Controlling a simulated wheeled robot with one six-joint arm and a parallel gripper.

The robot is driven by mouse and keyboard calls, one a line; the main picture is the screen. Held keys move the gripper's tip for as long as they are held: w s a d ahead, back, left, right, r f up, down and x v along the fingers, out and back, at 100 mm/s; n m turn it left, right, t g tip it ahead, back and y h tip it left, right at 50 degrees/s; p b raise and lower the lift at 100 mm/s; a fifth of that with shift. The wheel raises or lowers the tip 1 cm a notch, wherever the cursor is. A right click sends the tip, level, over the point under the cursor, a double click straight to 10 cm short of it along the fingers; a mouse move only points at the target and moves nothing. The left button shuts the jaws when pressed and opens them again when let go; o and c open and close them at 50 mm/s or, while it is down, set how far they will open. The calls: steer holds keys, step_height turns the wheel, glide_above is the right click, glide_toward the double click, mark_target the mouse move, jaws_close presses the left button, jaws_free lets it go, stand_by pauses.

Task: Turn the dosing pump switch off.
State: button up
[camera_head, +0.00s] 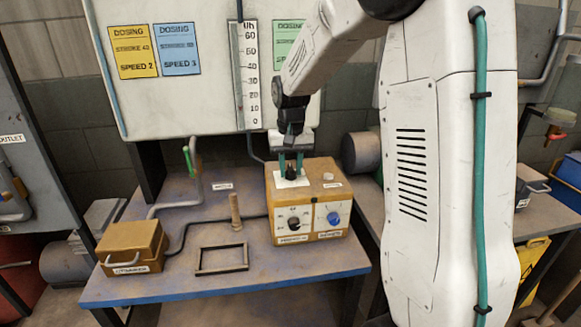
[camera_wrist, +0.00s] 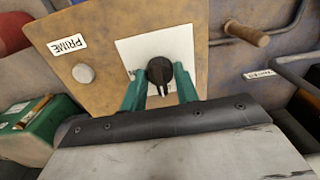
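The dosing pump (camera_head: 318,190) is a tan box at the back right of the bench. On its top is a white plate (camera_head: 291,181) bearing a black switch knob (camera_head: 290,171). The knob (camera_wrist: 160,71) and plate (camera_wrist: 184,42) also show in the wrist view. My gripper (camera_head: 290,164) points down over the plate. Its green fingers (camera_wrist: 160,84) stand apart, one on each side of the knob, with small gaps visible. It looks open and holds nothing. The plate's markings are too small or hidden to read.
The pump's front has a black dial (camera_head: 294,223) and a blue dial (camera_head: 333,218). A PRIME button (camera_wrist: 83,73) is on its top. A wooden peg (camera_head: 235,211), a dark frame (camera_head: 222,258) and a brown box (camera_head: 132,246) stand on the bench to the left.

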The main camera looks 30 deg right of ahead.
mark_target(291, 167)
steer(key=o, duration=0.4)
step_height(291, 167, up, 8)
steer(key=shift+f, duration=0.1)
stand_by(0.6)
steer(key=shift+s+f, duration=0.1)
steer(key=shift+s, duration=0.05)
steer(key=s+a+n, duration=0.1)
steer(key=s+a, duration=0.3)
steer(key=s, duration=0.6)
steer(key=s+a+r+n+t, duration=0.1)
steer(key=s+a, duration=0.3)
steer(key=s, duration=0.6)
steer(key=s+a+n, duration=0.2)
steer(key=s+a, duration=0.2)
steer(key=s, duration=0.7)
steer(key=shift+r, duration=0.2)
